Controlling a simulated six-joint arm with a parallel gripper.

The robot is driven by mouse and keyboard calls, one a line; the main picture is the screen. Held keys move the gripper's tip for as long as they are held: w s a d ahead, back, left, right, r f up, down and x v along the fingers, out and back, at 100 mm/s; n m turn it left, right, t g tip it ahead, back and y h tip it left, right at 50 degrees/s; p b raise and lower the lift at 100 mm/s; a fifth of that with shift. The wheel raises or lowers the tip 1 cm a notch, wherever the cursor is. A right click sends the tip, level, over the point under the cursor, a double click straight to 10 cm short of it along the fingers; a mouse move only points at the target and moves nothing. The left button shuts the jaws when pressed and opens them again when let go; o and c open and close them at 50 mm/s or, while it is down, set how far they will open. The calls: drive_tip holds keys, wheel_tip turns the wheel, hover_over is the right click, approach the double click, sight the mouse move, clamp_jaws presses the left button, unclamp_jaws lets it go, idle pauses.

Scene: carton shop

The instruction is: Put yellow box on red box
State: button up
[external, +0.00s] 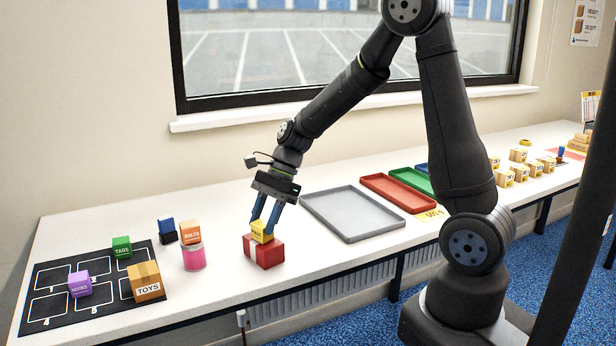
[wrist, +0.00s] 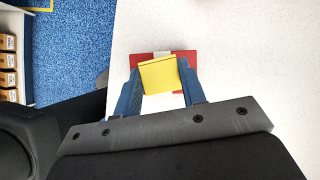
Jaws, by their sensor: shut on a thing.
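The yellow box (external: 261,230) is between the blue fingers of my gripper (external: 264,218), which is shut on it. It sits right over the top of the red box (external: 264,252); I cannot tell whether the two touch. In the wrist view the yellow box (wrist: 160,73) is held between the fingertips (wrist: 160,85), slightly turned against the red box (wrist: 137,61) beneath it. The red box has a pale band across it and stands on the white table.
An orange box (external: 190,232) rests on a pink cylinder (external: 194,258) to the left. A black mat (external: 55,270) holds green, purple and TOYS boxes. A grey tray (external: 352,213) lies to the right, with red (external: 397,193) and green trays beyond. The table's front edge is near the red box.

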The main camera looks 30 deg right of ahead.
sight(264, 222)
drive_tip(key=o, duration=1.1)
drive_tip(key=shift+f, duration=0.1)
drive_tip(key=v, duration=1.2)
drive_tip(key=x, duration=1.2)
drive_tip(key=shift+f, duration=0.15)
wheel_tip(264, 222, up, 3)
drive_tip(key=shift+f, duration=0.1)
drive_tip(key=shift+r, duration=0.7)
